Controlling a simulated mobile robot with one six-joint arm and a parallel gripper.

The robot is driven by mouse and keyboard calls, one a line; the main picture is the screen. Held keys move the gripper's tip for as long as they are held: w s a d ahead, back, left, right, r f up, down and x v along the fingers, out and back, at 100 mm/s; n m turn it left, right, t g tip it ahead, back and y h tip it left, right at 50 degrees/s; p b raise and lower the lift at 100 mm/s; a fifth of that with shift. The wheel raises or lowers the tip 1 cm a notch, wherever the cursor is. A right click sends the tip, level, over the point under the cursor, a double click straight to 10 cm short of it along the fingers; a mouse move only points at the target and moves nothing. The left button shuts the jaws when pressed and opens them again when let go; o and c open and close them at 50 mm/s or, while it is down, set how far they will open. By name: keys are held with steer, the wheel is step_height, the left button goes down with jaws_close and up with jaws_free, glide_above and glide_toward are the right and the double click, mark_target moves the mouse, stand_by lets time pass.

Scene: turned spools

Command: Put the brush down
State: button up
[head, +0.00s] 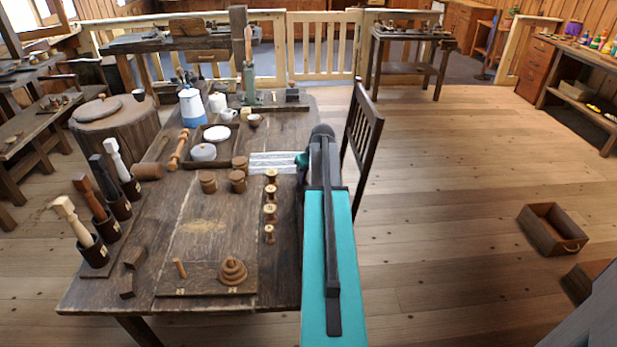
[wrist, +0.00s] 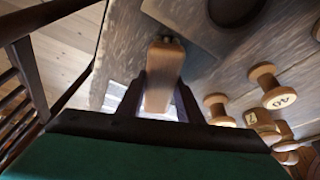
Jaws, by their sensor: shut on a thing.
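The brush (wrist: 163,78) is a long, light-brown wooden piece in the wrist view. My gripper (wrist: 158,98) is shut on it, with a dark finger on each side. The brush points away from the wrist, over the worn wooden table (wrist: 215,60). I cannot tell whether it touches the tabletop. In the head view, my arm hides the gripper and brush near the right edge of the table (head: 190,225). A white lace cloth (head: 274,162) lies just left of the arm there; part of it shows under the brush in the wrist view (wrist: 115,95).
Several turned spools (head: 270,193) stand in a row near the table's right edge; they show right of the gripper in the wrist view (wrist: 265,80). Lidded wooden jars (head: 238,181) and a tray with white dishes (head: 204,152) are left. A dark chair (head: 365,130) stands beside the table.

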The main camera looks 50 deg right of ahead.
steer(key=shift+f, duration=0.2)
steer(key=o, duration=1)
steer(key=shift+s, duration=0.1)
steer(key=shift+d+r, duration=0.1)
steer(key=shift+r, duration=0.1)
steer(key=b+v, duration=0.1)
steer(key=v, duration=1.1)
stand_by(0.5)
